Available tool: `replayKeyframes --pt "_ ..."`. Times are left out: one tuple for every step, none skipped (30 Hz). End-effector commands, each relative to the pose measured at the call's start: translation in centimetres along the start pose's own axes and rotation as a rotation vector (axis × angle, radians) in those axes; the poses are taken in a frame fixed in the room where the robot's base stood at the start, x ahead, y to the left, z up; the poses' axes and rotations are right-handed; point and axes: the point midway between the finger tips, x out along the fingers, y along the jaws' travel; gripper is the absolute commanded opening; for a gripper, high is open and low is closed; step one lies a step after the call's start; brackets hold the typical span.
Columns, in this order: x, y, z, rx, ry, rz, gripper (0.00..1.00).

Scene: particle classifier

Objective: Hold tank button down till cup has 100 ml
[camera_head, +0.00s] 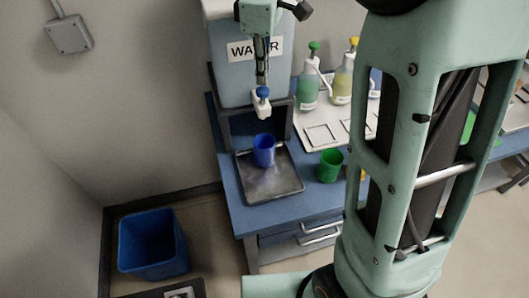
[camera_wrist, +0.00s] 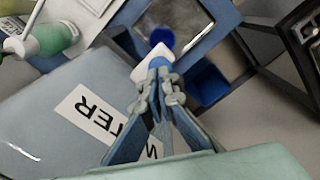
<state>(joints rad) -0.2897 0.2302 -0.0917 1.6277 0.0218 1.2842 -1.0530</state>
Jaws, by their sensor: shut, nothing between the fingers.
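The grey-blue water tank (camera_head: 228,85) stands at the back of the blue table, its label partly covered by my arm. Its white tap (camera_head: 261,106) has a blue button (camera_head: 263,91) on top. My gripper (camera_head: 262,82) points down with its fingers shut, its tips at the button; whether the button is pressed down cannot be told. In the wrist view the fingertips (camera_wrist: 159,70) meet over the white tap (camera_wrist: 148,66). The blue cup (camera_head: 264,150) stands upright on the dark tray (camera_head: 275,184) below the tap, also seen in the wrist view (camera_wrist: 161,38). Its water level is not readable.
A green cup (camera_head: 330,165) stands right of the tray. Green (camera_head: 307,90) and yellow (camera_head: 343,85) bottles stand on a white board (camera_head: 310,118) behind it. A blue bin (camera_head: 152,244) is on the floor at left. My arm covers much of the right side.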

Motion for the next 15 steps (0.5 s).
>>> replayKeyframes --pt "0.3 0.0 0.0 0.000 0.000 -0.001 0.00" --pt "0.4 0.0 0.0 0.000 0.000 -0.001 0.00" --pt "0.5 0.0 0.0 0.000 0.000 -0.001 0.00" --pt "0.6 0.0 0.0 0.000 0.000 -0.001 0.00" --pt "0.7 0.0 0.0 0.000 0.000 -0.001 0.00" --pt "0.9 0.0 0.0 0.001 0.000 -0.001 0.00" --pt "1.0 0.0 0.0 0.001 0.000 -0.001 0.00" --pt "1.1 0.0 0.0 0.001 -0.001 -0.001 0.00" --pt "1.2 0.0 0.0 0.001 -0.001 -0.001 0.00" --pt "1.3 0.0 0.0 0.001 -0.001 -0.001 0.00" --pt "1.4 0.0 0.0 0.001 -0.001 -0.001 0.00" --pt "1.6 0.0 0.0 0.001 -0.001 -0.001 0.00" --pt "1.7 0.0 0.0 0.001 -0.001 -0.001 0.00" --pt "1.8 0.0 0.0 0.001 -0.001 -0.001 0.00" --pt "1.9 0.0 0.0 0.001 -0.001 -0.001 0.00"
